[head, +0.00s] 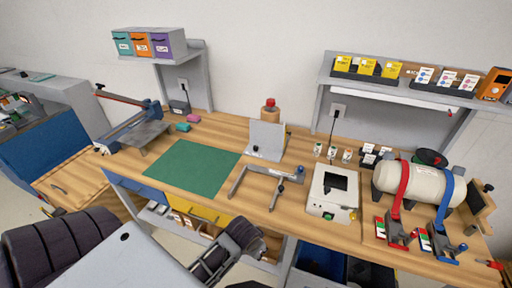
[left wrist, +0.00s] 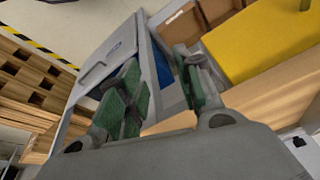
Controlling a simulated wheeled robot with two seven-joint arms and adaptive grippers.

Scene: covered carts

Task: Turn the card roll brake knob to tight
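The card roll (head: 420,184), a thick cream cylinder, lies on the right end of the bench with a red strap (head: 401,188) and a blue strap (head: 445,195) over it. A small dark knob (head: 488,187) shows on the wooden end support (head: 480,203) at the roll's right; whether it is the brake knob, and its setting, is too small to tell. In the left wrist view, my left gripper (left wrist: 163,85) is open and empty, with green pads, near the bench's drawer fronts and far left of the roll. My right gripper is not in view.
Two clamps with coloured labels (head: 397,232) stand before the roll. A white device (head: 333,191), a metal bracket (head: 267,180) and a green mat (head: 188,170) lie leftward. A wall shelf (head: 400,90) hangs above. A yellow drawer (left wrist: 265,40) is close to my left gripper.

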